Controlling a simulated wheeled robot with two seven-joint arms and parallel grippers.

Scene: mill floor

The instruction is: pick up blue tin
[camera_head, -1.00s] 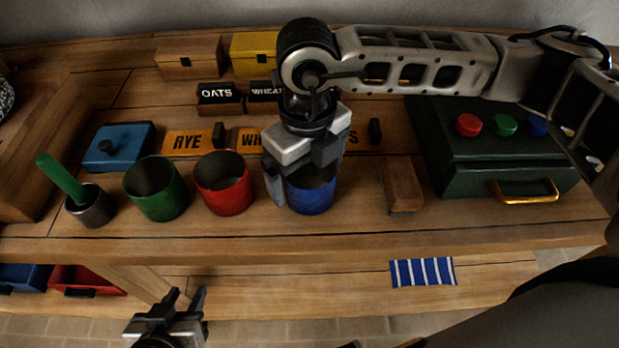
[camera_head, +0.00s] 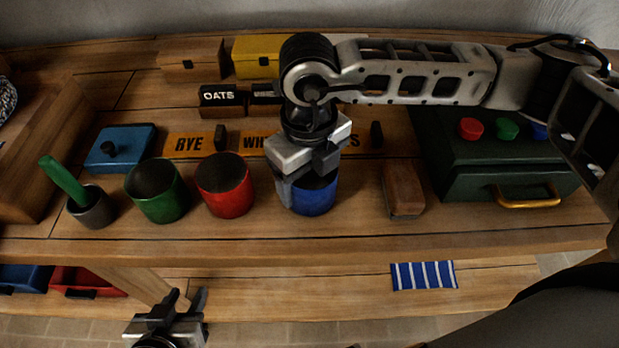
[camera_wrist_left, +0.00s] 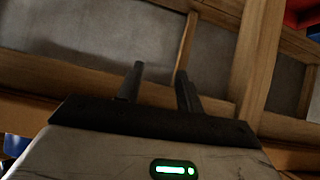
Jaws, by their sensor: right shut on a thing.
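The blue tin (camera_head: 314,198) stands upright on the wooden bench, right of the red tin (camera_head: 224,186) and the green tin (camera_head: 157,190). My right gripper (camera_head: 306,187) comes down on it from above and is shut on it; the gripper hides the tin's rear and left rim. The tin appears to rest on the bench top. My left gripper (camera_head: 182,300) is low in front of the bench, its two fingers apart and nothing between them. Its fingers also show in the left wrist view (camera_wrist_left: 158,88).
Behind are a blue lidded box (camera_head: 121,148) and a RYE label (camera_head: 187,144).

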